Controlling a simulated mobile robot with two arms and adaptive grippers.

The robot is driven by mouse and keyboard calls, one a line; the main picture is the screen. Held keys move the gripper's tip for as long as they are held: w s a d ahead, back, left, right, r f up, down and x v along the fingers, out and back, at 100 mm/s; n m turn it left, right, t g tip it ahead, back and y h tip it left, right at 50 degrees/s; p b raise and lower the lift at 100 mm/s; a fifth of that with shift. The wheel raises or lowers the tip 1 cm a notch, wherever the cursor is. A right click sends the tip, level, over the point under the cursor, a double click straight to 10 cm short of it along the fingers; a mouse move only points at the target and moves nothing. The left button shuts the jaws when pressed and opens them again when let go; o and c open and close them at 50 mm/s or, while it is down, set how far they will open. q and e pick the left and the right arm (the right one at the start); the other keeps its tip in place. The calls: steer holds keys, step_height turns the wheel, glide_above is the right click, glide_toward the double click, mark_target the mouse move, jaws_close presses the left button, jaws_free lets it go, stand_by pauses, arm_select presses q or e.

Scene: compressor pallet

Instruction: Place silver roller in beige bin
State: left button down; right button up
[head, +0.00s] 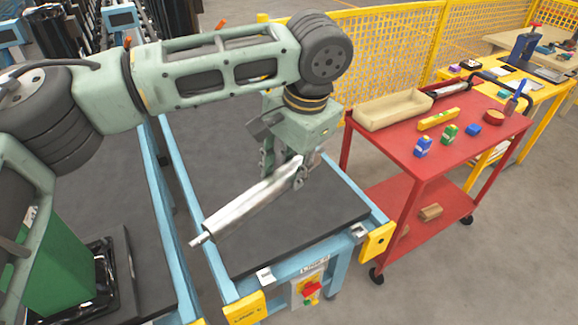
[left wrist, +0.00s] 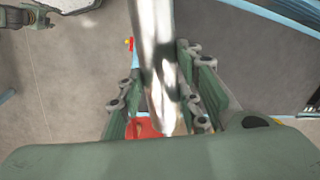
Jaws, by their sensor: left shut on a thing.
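My left gripper (head: 291,172) is shut on the silver roller (head: 245,203), near the roller's upper right end. The roller is tilted, its thin-shafted lower end pointing down to the left, over the dark top of a blue-framed conveyor. In the left wrist view the shiny roller (left wrist: 155,50) runs between the two fingers (left wrist: 160,95). The beige bin (head: 393,109) is a shallow open tray on the red cart's top, right of my gripper and apart from it. Its visible inside looks empty. My right gripper cannot be made out.
The red cart (head: 440,160) also carries a yellow level (head: 438,119), small blue and green items, a red bowl (head: 494,117) and a dark-handled cylinder. A yellow mesh fence (head: 390,45) stands behind. A blue conveyor frame (head: 345,250) with yellow corners lies below my gripper.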

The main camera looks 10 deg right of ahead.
steer(key=shift+s+f+n+g, duration=0.15)
steer(key=shift+s+n, duration=0.05)
steer(key=shift+s, duration=0.35)
steer(key=shift+s+f+n+g, duration=0.1)
steer(key=shift+s+n+g, duration=0.1)
steer(key=shift+s, duration=0.35)
